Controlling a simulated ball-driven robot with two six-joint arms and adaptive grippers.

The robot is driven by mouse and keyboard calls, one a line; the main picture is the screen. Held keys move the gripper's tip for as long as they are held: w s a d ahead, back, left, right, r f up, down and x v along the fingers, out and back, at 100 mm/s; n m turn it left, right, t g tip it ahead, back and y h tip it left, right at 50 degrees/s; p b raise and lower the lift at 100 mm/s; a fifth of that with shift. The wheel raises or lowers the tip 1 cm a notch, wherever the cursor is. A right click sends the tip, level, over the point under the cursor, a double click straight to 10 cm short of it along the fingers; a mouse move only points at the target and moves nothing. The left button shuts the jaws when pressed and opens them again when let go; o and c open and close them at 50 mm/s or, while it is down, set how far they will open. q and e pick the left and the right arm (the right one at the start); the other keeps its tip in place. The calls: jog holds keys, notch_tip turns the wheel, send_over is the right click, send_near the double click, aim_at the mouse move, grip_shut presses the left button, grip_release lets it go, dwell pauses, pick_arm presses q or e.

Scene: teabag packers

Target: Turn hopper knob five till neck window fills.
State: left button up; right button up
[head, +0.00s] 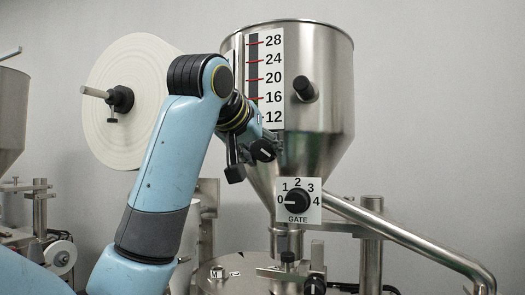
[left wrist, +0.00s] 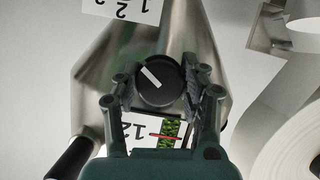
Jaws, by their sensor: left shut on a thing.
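A steel hopper (head: 335,85) stands in the middle of the head view, with a dark knob (head: 262,150) low on its left side. My left gripper (head: 248,155) is shut on this knob. In the left wrist view the knob (left wrist: 158,82) is round and black with a slanted white line, between the two fingers. The gate knob (head: 298,201) below has its white line toward 0 on a dial marked 0 to 4. The hopper's neck (head: 287,242) is below the gate; I cannot make out its fill. My right gripper is out of view.
A level scale (head: 271,70) runs up the hopper's front; its strip (left wrist: 170,131) shows green bits near 12 in the left wrist view. A white paper roll (head: 140,60) hangs behind my arm. A slanted steel pipe (head: 410,242) runs down right. The upper right is clear.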

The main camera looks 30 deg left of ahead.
pick_arm(q)
jog(key=shift+r, duration=0.1)
jog(key=o, duration=0.9)
jog(key=v, duration=0.7)
jog(key=shift+s, duration=0.2)
